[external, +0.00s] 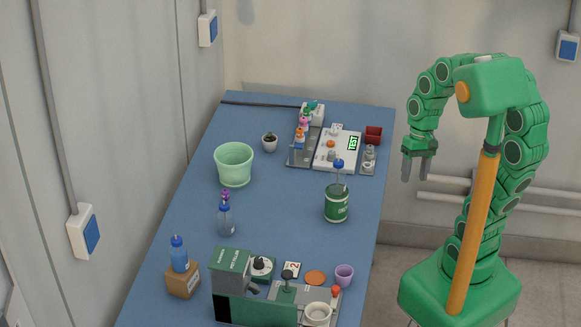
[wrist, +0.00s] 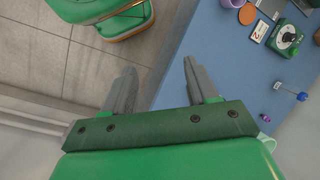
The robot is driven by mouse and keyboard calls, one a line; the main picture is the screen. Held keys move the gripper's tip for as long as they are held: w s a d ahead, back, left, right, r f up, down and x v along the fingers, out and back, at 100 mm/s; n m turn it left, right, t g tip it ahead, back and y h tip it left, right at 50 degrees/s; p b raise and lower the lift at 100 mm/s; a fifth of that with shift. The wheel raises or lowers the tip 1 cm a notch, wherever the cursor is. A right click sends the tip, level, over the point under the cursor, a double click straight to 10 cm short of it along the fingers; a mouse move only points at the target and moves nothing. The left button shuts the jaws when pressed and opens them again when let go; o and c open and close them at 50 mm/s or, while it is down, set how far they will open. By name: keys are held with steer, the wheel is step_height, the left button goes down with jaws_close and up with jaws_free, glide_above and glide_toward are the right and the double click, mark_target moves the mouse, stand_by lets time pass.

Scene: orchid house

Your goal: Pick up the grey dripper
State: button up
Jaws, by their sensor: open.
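I cannot tell for certain which thing is the grey dripper. My gripper (external: 414,172) is open and empty, pointing down beyond the table's right edge, apart from everything. In the wrist view my gripper (wrist: 160,80) shows its two grey fingers spread, over the floor and the table's edge, with no dripper recognisable between them.
The blue table (external: 285,215) holds a pale green pot (external: 234,165), a dark green canister (external: 336,205), a clear bottle (external: 226,220), a blue bottle (external: 179,257) on a box, a purple cup (external: 344,275) and a green machine (external: 232,285). The table's middle is mostly clear.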

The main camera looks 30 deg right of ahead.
steer(key=w+d+f+m+t+y, duration=0.15)
steer(key=w+m+y, duration=0.3)
steer(key=w, duration=0.75)
steer(key=w+f+m+t+y, duration=0.25)
steer(key=w+m, duration=0.35)
steer(key=w, duration=0.5)
steer(key=m+t+y, duration=0.1)
steer(key=m+t, duration=0.5)
steer(key=m, duration=0.7)
glide_toward(367, 147)
steer(key=x, duration=0.2)
steer(key=shift+a+f, duration=0.25)
steer(key=shift+f, duration=0.05)
steer(key=shift+w+x, duration=0.2)
steer(key=shift+x, duration=3.6)
steer(key=shift+d+f, duration=0.1)
steer(key=shift+d, duration=0.1)
steer(key=shift+c, duration=0.3)
steer(key=c, duration=1)
